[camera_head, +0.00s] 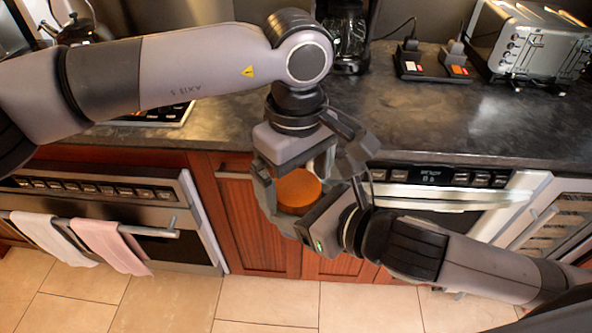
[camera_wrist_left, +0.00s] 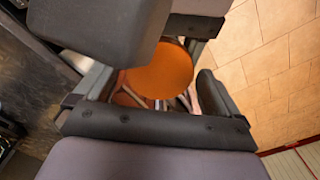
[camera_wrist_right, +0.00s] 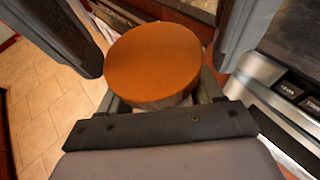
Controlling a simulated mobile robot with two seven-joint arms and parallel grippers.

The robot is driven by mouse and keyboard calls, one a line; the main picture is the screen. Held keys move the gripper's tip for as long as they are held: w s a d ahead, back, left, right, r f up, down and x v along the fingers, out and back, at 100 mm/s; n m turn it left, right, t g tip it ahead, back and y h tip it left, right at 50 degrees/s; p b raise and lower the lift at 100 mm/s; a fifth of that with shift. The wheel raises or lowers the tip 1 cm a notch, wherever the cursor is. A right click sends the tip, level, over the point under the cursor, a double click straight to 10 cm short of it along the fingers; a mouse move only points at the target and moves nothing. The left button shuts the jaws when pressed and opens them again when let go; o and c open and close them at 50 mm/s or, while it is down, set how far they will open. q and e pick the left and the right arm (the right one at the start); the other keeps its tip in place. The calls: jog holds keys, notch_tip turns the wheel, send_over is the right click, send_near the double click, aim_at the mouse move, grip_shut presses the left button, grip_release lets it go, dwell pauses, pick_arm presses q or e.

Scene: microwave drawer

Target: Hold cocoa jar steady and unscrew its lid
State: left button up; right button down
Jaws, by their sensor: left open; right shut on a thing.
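The cocoa jar's round orange-brown lid (camera_head: 298,190) is in the head view, in front of the counter edge and above the floor. The lid also shows in the left wrist view (camera_wrist_left: 160,70) and the right wrist view (camera_wrist_right: 153,62), where a strip of the pale jar body (camera_wrist_right: 163,102) shows under it. My right gripper (camera_head: 300,215) is shut on the jar from the right and holds it up. My left gripper (camera_head: 308,180) is above the jar, pointing down, with its fingers open and apart around the lid. Most of the jar body is hidden by the grippers.
The dark counter (camera_head: 440,115) runs behind my grippers. A toaster oven (camera_head: 530,45), a coffee maker (camera_head: 345,35) and a small dark device (camera_head: 430,65) stand on it. Below are an oven with towels (camera_head: 125,245) and a microwave drawer (camera_head: 440,190). The tiled floor (camera_head: 265,305) is clear.

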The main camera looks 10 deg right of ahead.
pick_arm(q)
jog(key=c, duration=1.1)
jog(key=shift+n, duration=1.7)
jog(key=o, duration=1.2)
jog(key=shift+c, duration=0.2)
jog(key=shift+r, duration=0.15)
